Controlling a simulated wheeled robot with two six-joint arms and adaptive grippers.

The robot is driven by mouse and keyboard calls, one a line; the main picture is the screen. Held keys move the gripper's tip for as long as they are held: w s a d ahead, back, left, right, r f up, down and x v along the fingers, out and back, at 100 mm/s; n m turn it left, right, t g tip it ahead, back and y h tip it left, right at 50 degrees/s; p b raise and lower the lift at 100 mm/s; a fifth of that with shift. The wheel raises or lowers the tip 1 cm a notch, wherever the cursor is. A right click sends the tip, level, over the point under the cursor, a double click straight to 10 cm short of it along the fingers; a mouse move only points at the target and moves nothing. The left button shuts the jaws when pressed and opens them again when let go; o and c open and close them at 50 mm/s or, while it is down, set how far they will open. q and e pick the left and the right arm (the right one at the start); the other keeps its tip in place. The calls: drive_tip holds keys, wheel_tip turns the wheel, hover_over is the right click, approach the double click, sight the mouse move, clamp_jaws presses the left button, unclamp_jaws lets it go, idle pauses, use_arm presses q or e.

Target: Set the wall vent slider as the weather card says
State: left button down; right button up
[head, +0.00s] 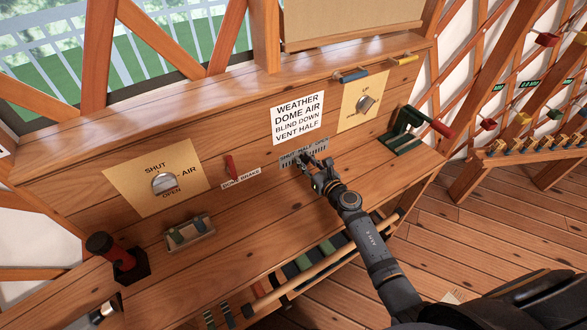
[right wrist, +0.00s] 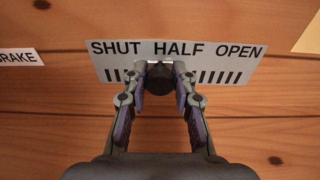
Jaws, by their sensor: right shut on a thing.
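The vent slider plate (head: 304,153) is a grey strip on the wooden panel, marked SHUT, HALF, OPEN; it also shows in the right wrist view (right wrist: 218,76). Its dark round knob (right wrist: 160,77) stands under the left part of HALF, between SHUT and OPEN. My right gripper (head: 318,163) is shut on the knob, one finger on each side, in the right wrist view (right wrist: 160,85). The fingers hide part of the slots. The weather card (head: 299,118) above reads WEATHER, DOME AIR, BLIND DOWN, VENT HALF. My left gripper is not in view.
Left on the panel are a SHUT/AIR/OPEN dial (head: 164,182) and a red dome brake lever (head: 231,167). Right are a second dial (head: 366,104) and a green crank with red handle (head: 412,128).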

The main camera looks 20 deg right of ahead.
drive_tip(key=shift+w+d+b, duration=0.15)
drive_tip(key=shift+d, duration=0.35)
drive_tip(key=shift+w+d+b, duration=0.15)
drive_tip(key=shift+d, duration=0.35)
drive_tip(key=o, duration=1.2)
drive_tip(key=shift+s+d+r+p, duration=0.15)
drive_tip(key=shift+s+r+p, duration=0.2)
drive_tip(key=shift+s, duration=0.25)
drive_tip(key=shift+s+d+r+p, duration=0.15)
drive_tip(key=shift+s+r+p, duration=0.15)
drive_tip(key=shift+s, duration=0.3)
drive_tip(key=shift+r+p+v, duration=0.15)
drive_tip(key=shift+r+v, duration=0.05)
drive_tip(key=shift+v, duration=0.6)
drive_tip(key=shift+r+p+v, duration=0.2)
drive_tip(key=shift+v, duration=0.6)
drive_tip(key=shift+r+p+v, duration=0.15)
drive_tip(key=shift+r+v, duration=0.05)
drive_tip(key=shift+v, duration=0.6)
drive_tip(key=shift+w, duration=0.1)
